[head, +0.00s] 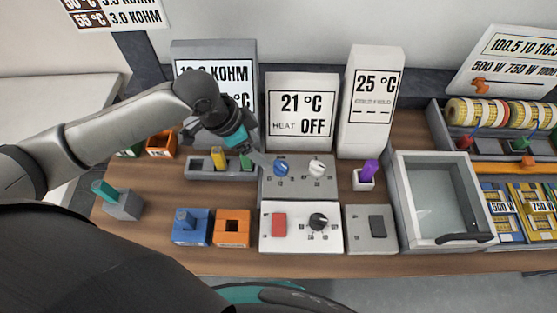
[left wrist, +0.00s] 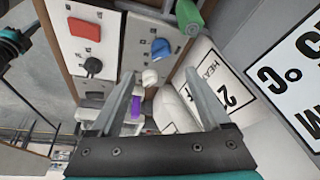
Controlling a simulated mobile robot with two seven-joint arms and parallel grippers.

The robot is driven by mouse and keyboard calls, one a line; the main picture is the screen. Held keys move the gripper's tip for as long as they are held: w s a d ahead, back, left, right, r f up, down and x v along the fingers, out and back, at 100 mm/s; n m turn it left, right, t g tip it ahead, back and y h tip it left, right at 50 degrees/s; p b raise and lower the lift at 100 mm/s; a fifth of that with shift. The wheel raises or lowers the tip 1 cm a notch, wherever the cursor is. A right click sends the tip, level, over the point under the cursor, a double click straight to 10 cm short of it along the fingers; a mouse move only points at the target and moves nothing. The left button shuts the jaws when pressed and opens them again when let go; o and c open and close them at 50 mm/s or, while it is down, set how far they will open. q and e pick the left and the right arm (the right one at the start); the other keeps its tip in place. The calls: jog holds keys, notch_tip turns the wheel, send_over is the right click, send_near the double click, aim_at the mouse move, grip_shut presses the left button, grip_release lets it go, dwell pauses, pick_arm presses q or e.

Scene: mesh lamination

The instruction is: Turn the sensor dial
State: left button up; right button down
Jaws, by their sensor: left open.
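A grey panel (head: 270,190) in the middle of the bench carries a blue dial (head: 281,168) and a white dial (head: 317,168). A white panel (head: 300,244) in front of it has a black dial (head: 318,221) and a red switch (head: 279,225). I cannot read which dial is the sensor one. My left gripper (head: 264,160) is open and empty, just left of the blue dial. In the left wrist view, the white dial (left wrist: 150,77) shows between my open fingers (left wrist: 162,80), and the blue dial (left wrist: 160,48) lies above them. My right gripper does not show clearly.
Display boxes stand behind, one reading 21 °C, heat off (head: 302,105). A holder (head: 198,168) with yellow and green pieces is left of the panel. A purple-topped piece (head: 369,172) and a glass-lidded box (head: 402,215) stand to the right.

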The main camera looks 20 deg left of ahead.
aim_at(278, 166)
pick_arm(q)
jog(key=b+x, duration=0.1)
jog(key=x, duration=1.1)
jog(key=shift+w+f+b, duration=0.1)
jog(key=shift+f+b, duration=0.05)
jog(key=shift+b, duration=0.2)
grip_shut()
